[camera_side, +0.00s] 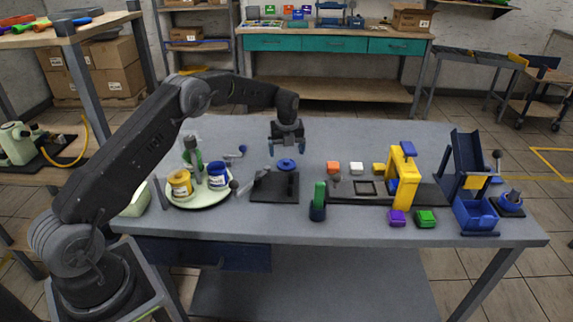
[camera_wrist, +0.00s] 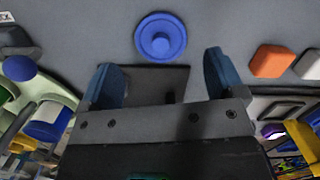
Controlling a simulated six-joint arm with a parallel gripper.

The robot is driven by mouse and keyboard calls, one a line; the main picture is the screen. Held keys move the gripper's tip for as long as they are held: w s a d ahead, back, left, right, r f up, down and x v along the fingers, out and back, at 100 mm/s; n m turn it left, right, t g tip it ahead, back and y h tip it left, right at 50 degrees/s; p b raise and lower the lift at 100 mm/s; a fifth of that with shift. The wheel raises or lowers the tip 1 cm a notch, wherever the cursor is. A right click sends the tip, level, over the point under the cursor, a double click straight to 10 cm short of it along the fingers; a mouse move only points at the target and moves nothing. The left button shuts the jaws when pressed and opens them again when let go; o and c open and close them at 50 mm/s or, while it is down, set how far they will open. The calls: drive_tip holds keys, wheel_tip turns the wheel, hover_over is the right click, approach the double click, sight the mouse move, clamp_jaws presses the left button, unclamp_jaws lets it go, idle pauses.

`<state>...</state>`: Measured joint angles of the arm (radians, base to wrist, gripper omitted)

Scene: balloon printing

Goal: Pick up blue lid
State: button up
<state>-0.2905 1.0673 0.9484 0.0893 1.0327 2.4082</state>
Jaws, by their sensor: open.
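The blue lid (camera_side: 286,164) is a round disc with a raised knob, lying at the far edge of a black square plate (camera_side: 270,187) on the table. In the wrist view the lid (camera_wrist: 161,38) is at the top centre, just beyond the fingertips. My gripper (camera_side: 287,147) points down above the lid, with a gap between them. In the wrist view my gripper (camera_wrist: 162,75) is open and empty, its two blue fingers set wide apart.
A pale round tray (camera_side: 199,199) with a yellow jar (camera_side: 180,184) and a blue jar (camera_side: 218,176) stands left. An orange block (camera_side: 333,168) and white block (camera_side: 356,168) lie right. A yellow press (camera_side: 402,180) stands farther right.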

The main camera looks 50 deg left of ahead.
sight(287, 161)
wheel_tip(287, 161, down, 5)
drive_tip(key=shift+w+a+r, duration=0.15)
drive_tip(key=shift+r, duration=0.05)
drive_tip(key=c, duration=0.8)
